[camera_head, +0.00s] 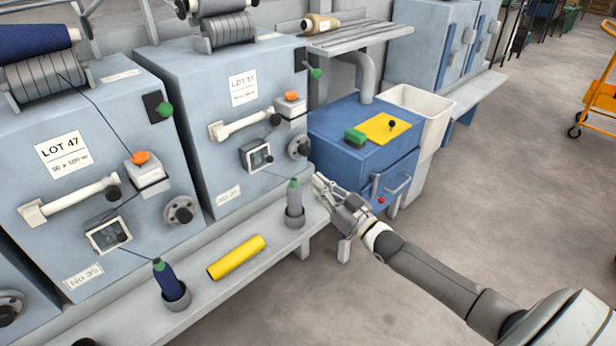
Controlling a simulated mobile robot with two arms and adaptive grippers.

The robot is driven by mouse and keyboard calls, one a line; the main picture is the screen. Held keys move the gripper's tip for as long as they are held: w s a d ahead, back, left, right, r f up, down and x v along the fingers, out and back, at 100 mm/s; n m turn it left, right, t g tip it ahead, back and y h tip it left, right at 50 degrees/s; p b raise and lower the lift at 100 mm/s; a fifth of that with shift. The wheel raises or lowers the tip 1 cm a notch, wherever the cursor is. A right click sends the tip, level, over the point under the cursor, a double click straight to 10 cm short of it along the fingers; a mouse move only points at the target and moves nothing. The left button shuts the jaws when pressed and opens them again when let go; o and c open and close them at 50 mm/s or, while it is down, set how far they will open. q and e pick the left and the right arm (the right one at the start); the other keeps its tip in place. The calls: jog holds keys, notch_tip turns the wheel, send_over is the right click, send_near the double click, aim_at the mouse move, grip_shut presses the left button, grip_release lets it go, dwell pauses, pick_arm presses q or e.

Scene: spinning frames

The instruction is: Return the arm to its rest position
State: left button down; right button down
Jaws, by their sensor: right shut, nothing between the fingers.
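My right arm (425,268) reaches in from the lower right. My right gripper (322,188) is shut and empty, just right of the grey bobbin (294,196) with a green top that stands upright in a cup on the shelf. I cannot tell whether a fingertip touches the bobbin or its cup. My left gripper does not show.
The shelf (215,292) also holds a yellow tube (236,257) and a dark blue bobbin (166,278). Blue-grey spinning machines (190,95) stand behind it. A blue cabinet (345,160) and a white bin (440,108) stand beyond the gripper.

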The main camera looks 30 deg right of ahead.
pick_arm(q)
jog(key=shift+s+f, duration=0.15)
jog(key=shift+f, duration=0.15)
pick_arm(e)
jog(key=shift+s+d+f, duration=0.15)
jog(key=shift+s+d, duration=0.15)
jog(key=shift+s, duration=0.35)
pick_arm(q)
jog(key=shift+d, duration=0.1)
pick_arm(e)
jog(key=shift+f, duration=0.1)
